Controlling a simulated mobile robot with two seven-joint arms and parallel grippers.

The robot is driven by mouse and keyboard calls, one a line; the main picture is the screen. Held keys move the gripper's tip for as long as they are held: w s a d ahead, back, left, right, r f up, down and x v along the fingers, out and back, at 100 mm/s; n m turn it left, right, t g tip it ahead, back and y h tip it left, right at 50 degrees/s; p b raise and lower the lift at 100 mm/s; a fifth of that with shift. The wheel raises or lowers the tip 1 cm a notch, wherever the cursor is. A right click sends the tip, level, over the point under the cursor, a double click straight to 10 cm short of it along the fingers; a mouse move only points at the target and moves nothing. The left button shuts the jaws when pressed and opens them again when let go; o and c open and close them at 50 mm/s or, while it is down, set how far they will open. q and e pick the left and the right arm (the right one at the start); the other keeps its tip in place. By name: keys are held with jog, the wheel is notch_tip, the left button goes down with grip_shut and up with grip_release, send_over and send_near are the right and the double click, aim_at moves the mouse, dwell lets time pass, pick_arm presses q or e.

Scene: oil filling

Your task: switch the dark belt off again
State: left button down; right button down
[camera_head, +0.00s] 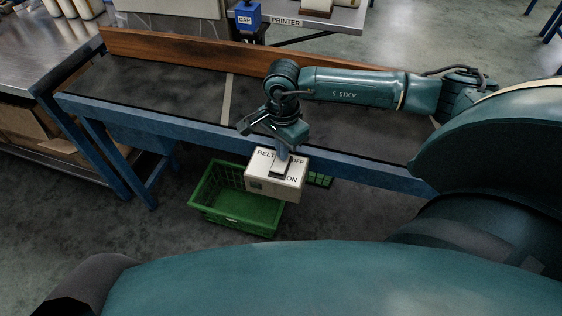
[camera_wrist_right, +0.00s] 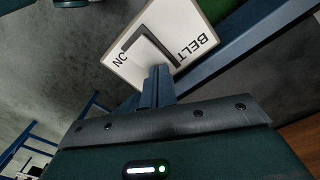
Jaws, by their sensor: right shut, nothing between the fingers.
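A dark lever or slot (camera_head: 279,172) shows on the box face. My right gripper (camera_head: 282,160) points down at the box, shut and empty. In the right wrist view, its closed fingers (camera_wrist_right: 158,75) reach the edge of the box face (camera_wrist_right: 190,32), beside the dark L-shaped mark (camera_wrist_right: 140,42). I cannot tell whether they touch it, nor which way the switch is set. My left gripper is not in view.
A green crate (camera_head: 205,210) stands on the floor below the box. A wooden board (camera_head: 180,50) edges the belt's far side. A blue CAP box (camera_head: 247,17) and a PRINTER table (camera_head: 340,24) stand behind. A metal table (camera_head: 30,60) is at left.

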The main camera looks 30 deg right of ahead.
notch_tip(320, 180, up, 7)
jog(key=p, duration=0.4)
dwell(0.5)
dwell(0.4)
